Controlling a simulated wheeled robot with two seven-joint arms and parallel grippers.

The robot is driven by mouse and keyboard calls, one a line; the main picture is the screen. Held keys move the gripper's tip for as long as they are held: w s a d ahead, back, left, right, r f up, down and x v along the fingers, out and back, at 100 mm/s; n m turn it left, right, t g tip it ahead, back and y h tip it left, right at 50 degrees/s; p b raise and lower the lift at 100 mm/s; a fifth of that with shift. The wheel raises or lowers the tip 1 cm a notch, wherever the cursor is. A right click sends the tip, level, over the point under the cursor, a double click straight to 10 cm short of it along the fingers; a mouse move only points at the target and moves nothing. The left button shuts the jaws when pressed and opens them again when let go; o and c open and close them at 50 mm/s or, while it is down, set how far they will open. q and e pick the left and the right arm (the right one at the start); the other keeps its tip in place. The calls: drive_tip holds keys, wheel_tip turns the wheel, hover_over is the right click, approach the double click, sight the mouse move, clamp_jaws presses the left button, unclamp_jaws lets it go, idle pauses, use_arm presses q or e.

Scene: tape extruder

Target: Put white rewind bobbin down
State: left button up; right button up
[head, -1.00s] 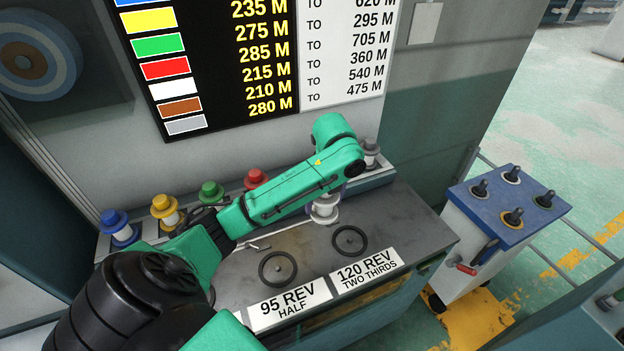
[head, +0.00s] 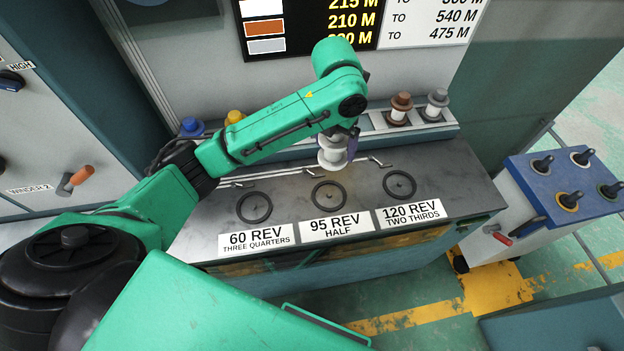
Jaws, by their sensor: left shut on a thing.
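The white rewind bobbin (head: 332,153) is upright under the end of my left arm, above the grey bench top. My left gripper (head: 346,140) is shut on it; the fingers are mostly hidden by the wrist. Just in front of the bobbin is a black ring (head: 329,196) over the label 95 REV HALF (head: 336,227). I cannot tell the exact gap between the bobbin and the bench. My right gripper is not in view.
Other black rings are at 60 REV (head: 254,207) and 120 REV (head: 399,185). Blue (head: 192,127), yellow (head: 234,117), brown (head: 400,108) and grey (head: 436,105) bobbins stand on the back rail. A blue-topped cart (head: 570,185) is at right.

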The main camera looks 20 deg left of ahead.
sight(331, 164)
use_arm(q)
wheel_tip(331, 164, down, 17)
drive_tip(key=shift+w+f+p, duration=0.15)
drive_tip(key=shift+f+p, duration=0.05)
drive_tip(key=shift+p, duration=0.6)
drive_tip(key=shift+f, duration=0.3)
drive_tip(key=o, duration=1.3)
drive_tip(key=shift+o, duration=0.2)
drive_tip(key=shift+r, duration=0.1)
drive_tip(key=r, duration=0.4)
drive_tip(key=s+r, duration=0.1)
drive_tip(key=r, duration=0.7)
drive_tip(key=shift+s+a+b, duration=0.1)
drive_tip(key=shift+s+b, duration=0.15)
drive_tip(key=shift+b, duration=0.1)
